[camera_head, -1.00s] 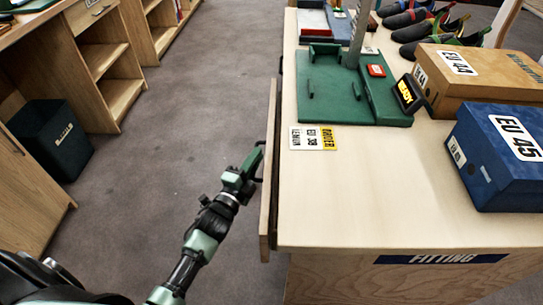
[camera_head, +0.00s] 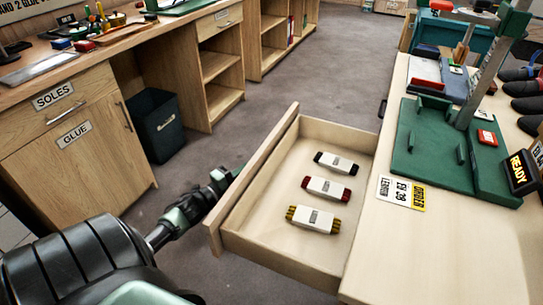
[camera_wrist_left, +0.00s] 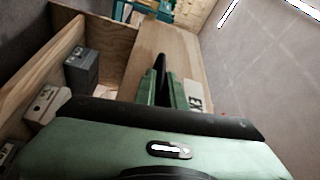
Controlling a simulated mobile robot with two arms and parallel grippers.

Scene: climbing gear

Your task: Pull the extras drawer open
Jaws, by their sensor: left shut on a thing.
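The extras drawer stands pulled out from the fitting bench; its wooden front panel (camera_head: 250,180) is well clear of the bench, and its open inside shows. Three banded bundles lie in it: black-ended (camera_head: 337,163), red-ended (camera_head: 326,189) and yellow-ended (camera_head: 313,219). My left gripper (camera_head: 224,177) is at the outer face of the front panel, shut on the drawer handle, which is mostly hidden. In the left wrist view, the fingers (camera_wrist_left: 165,88) meet the drawer front (camera_wrist_left: 160,45) beside a partly visible label (camera_wrist_left: 195,102) starting "EX". My right gripper is not in view.
A cabinet (camera_head: 85,150) marked SOLES and GLUE and a dark bin (camera_head: 158,125) stand left. Grey floor (camera_head: 290,75) lies between.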

